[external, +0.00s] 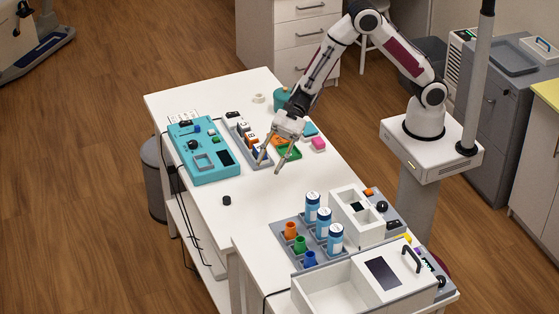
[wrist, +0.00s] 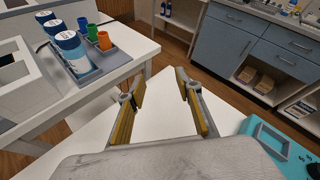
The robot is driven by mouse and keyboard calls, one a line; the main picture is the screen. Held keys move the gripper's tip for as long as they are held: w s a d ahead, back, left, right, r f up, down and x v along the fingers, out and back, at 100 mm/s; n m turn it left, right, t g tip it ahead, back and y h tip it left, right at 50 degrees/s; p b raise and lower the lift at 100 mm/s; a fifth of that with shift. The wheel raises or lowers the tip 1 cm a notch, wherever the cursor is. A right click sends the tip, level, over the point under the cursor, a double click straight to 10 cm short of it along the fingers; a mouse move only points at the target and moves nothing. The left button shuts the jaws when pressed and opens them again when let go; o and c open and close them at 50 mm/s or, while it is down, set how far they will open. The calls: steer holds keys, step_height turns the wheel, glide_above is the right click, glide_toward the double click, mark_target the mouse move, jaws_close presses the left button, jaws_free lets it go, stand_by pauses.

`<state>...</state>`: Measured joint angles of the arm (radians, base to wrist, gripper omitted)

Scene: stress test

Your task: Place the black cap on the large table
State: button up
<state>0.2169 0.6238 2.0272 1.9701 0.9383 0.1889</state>
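A small black cylinder, which looks like the black cap (external: 227,200), sits on the white top of the large table (external: 262,205), near its left edge in the external view. I cannot make it out in the wrist view. My gripper (external: 271,167) is above the table, to the upper right of the cap in the external view and clearly apart from it. In the wrist view my gripper (wrist: 160,78) has its two yellow-padded fingers spread wide, with nothing between them but bare white tabletop.
A teal device box (external: 205,150) and a grey tray of small items (external: 245,140) stand behind the cap. A pink block (external: 319,144) is beyond my gripper. A nearer table holds blue-white bottles (external: 323,222), coloured cups (external: 300,243) and a white bin (external: 330,288).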

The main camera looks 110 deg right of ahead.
steer(key=s+a+r+n+g, duration=0.35)
steer(key=s+r+n, duration=0.3)
steer(key=s, duration=0.45)
steer(key=s+a+r+n+g, duration=0.3)
steer(key=s+a+r+n, duration=0.15)
steer(key=s+n, duration=0.4)
steer(key=s+d+r+n+t+h, duration=0.1)
steer(key=s+d+n+h, duration=0.3)
steer(key=s+d, duration=0.3)
steer(key=s+d+r+n+t+h, duration=0.1)
steer(key=s+d+n+h, duration=0.4)
steer(key=s, duration=0.9)
steer(key=shift+d+r, duration=0.4)
steer(key=shift+d, duration=0.8)
